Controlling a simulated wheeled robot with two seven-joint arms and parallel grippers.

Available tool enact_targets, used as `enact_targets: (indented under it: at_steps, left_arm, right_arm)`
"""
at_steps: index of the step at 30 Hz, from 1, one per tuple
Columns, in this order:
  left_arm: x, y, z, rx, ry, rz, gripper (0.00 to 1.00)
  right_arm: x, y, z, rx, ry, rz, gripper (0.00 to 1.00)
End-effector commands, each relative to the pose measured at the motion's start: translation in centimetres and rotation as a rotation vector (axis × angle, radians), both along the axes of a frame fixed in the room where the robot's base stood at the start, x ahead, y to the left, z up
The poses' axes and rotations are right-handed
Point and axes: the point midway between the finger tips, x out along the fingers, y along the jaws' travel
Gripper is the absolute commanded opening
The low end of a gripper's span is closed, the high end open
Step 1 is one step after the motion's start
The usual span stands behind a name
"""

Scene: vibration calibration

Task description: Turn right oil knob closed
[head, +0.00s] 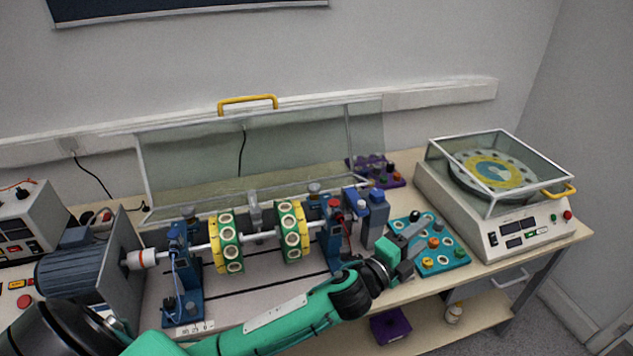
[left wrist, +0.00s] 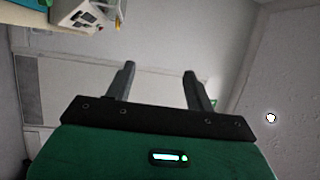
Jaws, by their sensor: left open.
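The test rig has two blue bearing supports, each with a small grey knob on top. The right oil knob (head: 313,190) sits above the right bearing support (head: 332,240), near the yellow-green disc. The left knob (head: 188,213) sits on the left support. The knob is not seen in that view. How far the knob is turned is too small to tell. My right gripper is not in view.
The rig's clear cover (head: 262,150) with a yellow handle stands raised behind the shaft. A teal panel (head: 440,258) with coloured knobs lies by the gripper. A balancing machine (head: 505,228) stands at the right. A motor (head: 75,270) is at the left.

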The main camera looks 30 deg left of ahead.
Motion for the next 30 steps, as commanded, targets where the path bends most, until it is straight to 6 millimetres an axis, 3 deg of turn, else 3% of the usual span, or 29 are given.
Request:
enact_targets:
  at_steps: [3, 7, 12, 17, 20, 23, 26, 30]
  left_arm:
    - [1.5, -3.1, 3.4, 0.232, -0.244, -0.138, 0.55]
    - [2.1, -6.0, 5.4, 0.493, -0.496, -0.289, 0.55]
    - [2.6, -8.0, 5.8, 0.846, -0.793, -0.488, 0.55]
    - [3.6, -7.0, 4.4, 1.188, -1.026, -0.695, 0.55]
    - [4.7, -4.8, 3.3, 1.397, -1.138, -0.838, 0.55]
    - [6.1, -1.2, 2.4, 1.602, -1.215, -0.996, 0.55]
    - [7.6, 3.6, 2.0, 1.791, -1.251, -1.172, 0.55]
    - [9.3, 12.0, 3.1, 2.018, -1.228, -1.447, 0.55]
  right_arm:
    - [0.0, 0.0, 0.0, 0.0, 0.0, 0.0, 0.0]
    - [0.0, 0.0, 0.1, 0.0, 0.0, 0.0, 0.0]
    - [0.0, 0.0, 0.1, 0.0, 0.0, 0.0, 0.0]
    - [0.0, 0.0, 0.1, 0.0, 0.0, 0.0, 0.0]
    - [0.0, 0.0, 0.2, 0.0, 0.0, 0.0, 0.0]
    - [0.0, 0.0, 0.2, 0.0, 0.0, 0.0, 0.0]
    - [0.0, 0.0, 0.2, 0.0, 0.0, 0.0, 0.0]
    - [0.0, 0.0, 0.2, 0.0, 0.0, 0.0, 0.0]
